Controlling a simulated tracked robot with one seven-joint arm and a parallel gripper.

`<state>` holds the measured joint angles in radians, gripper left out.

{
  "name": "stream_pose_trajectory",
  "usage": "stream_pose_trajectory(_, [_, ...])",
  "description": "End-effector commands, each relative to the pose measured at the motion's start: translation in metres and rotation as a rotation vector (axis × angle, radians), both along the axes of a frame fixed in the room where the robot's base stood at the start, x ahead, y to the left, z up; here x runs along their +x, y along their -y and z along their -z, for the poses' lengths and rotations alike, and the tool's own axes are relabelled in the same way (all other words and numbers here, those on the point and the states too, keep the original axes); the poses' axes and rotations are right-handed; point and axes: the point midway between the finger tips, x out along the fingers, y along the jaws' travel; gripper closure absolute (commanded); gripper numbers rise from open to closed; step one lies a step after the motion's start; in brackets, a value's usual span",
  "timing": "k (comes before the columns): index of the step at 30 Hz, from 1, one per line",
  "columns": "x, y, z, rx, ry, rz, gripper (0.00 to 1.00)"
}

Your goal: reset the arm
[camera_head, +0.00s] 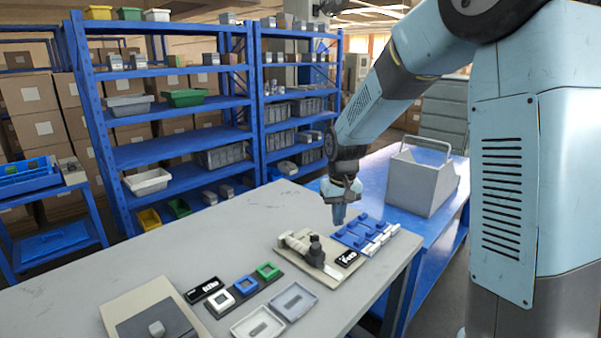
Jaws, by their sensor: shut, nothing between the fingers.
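My arm reaches in from the upper right, and my gripper (338,222) points down above the back right part of the grey table (218,230). Its fingers are together with nothing between them. It is just left of a blue fixture (352,233) with several white pieces along its right side, and behind a beige-based device (295,243) with a dark knob. I cannot tell the exact height of the fingertips above the table.
A grey toolbox (424,182) stands on the blue bench at the right. Blue shelves (165,150) stand behind. The table's left back is clear.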

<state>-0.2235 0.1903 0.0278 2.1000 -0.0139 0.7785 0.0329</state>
Motion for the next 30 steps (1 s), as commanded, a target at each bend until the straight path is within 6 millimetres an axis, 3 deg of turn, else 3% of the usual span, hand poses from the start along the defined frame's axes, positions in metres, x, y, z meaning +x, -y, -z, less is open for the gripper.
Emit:
stream_pose_trajectory(6, [-0.032,0.026,-0.047,0.012,0.063,0.034,1.0])
stream_pose_trajectory(15, [-0.081,0.058,-0.096,0.024,0.146,0.08,1.0])
stream_pose_trajectory(30, [-0.174,0.1,-0.147,0.041,0.284,0.155,1.0])
